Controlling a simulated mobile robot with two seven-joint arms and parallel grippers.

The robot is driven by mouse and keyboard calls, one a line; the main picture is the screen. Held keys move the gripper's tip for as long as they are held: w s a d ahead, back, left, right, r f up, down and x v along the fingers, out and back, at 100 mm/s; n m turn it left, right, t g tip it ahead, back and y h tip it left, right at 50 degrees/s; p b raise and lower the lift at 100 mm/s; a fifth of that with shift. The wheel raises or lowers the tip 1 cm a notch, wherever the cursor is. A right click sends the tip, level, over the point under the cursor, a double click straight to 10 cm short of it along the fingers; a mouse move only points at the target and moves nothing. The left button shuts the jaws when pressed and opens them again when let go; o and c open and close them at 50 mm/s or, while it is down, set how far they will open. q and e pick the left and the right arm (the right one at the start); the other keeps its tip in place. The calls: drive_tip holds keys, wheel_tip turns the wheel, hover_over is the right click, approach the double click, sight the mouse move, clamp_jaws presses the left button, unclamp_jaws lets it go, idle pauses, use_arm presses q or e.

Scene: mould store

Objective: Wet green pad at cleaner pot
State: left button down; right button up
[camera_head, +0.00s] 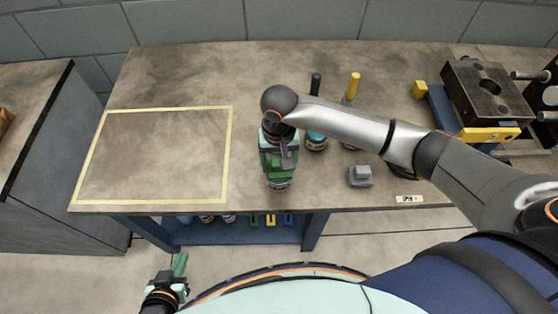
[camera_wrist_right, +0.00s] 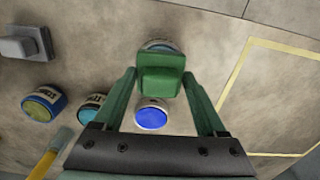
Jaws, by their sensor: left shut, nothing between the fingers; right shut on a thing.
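My right gripper (camera_head: 281,167) is shut on a green pad (camera_wrist_right: 160,75), seen between its two fingers in the right wrist view. The pad is over a pot (camera_head: 279,184) near the front of the bench and hides most of it; I cannot tell whether they touch. A pot with a bright blue top (camera_wrist_right: 151,115) stands behind it. The labels are too small to read, so I cannot tell which is the cleaner pot. My left gripper (camera_head: 180,264) is shut and empty, below the bench front.
A grey block (camera_head: 360,176) sits right of the pots. A black handle (camera_head: 316,83) and a yellow handle (camera_head: 353,85) rise behind them. A dark metal mould (camera_head: 487,92) stands at the right. The taped rectangle (camera_head: 230,140) at the left is empty.

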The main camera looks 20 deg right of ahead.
drive_tip(key=shift+f+b, duration=0.35)
drive_tip(key=shift+s+f+b, duration=0.15)
drive_tip(key=shift+f+b, duration=0.05)
drive_tip(key=shift+b, duration=0.1)
idle(1.8)
drive_tip(key=shift+r+p, duration=1.9)
drive_tip(key=shift+r, duration=1.8)
